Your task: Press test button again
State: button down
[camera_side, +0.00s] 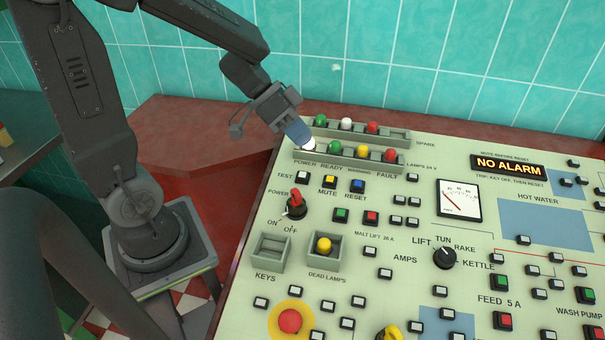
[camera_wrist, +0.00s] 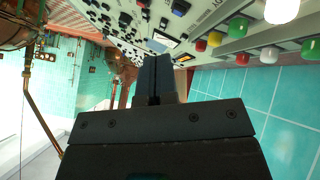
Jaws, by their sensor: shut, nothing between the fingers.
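The test button (camera_side: 302,176) is a small pale key in a dark frame, beside the word TEST at the upper left of the panel (camera_side: 240,232). My gripper (camera_side: 305,141) is shut and empty, with its blue fingers pointing down toward the panel. In the side view its tips overlap the white power lamp (camera_side: 309,147), just above the test button in the picture. In the wrist view the shut fingers (camera_wrist: 151,58) stand clear of the white lamp (camera_wrist: 282,10). I cannot make out the test button in the wrist view.
Two lamp rows (camera_side: 350,154) lie close to my fingers. A yellow mute button (camera_side: 330,182), a blue reset button (camera_side: 357,187) and a red key switch (camera_side: 296,205) are near the test button. A teal tiled wall (camera_side: 400,60) stands behind the panel.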

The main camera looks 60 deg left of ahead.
aim_at(302, 175)
jog(key=shift+w+a+f, duration=0.2)
jog(key=shift+f, duration=1.2)
jog(key=shift+w+a+f, duration=0.2)
jog(key=shift+f, duration=1.15)
jog(key=shift+w+a+f, duration=0.2)
jog(key=shift+f, duration=1.2)
jog(key=shift+f, duration=0.1)
jog(key=shift+f, duration=0.35)
jog(key=shift+w+a+f, duration=0.1)
jog(key=shift+f, duration=0.25)
jog(key=shift+r, duration=0.8)
jog(key=shift+r, duration=0.1)
jog(key=shift+s+d+r, duration=0.15)
jog(key=shift+r, duration=0.65)
jog(key=shift+s+d+r, duration=0.15)
jog(key=shift+r, duration=0.6)
jog(key=shift+s+d+r, duration=0.15)
jog(key=shift+r, duration=0.65)
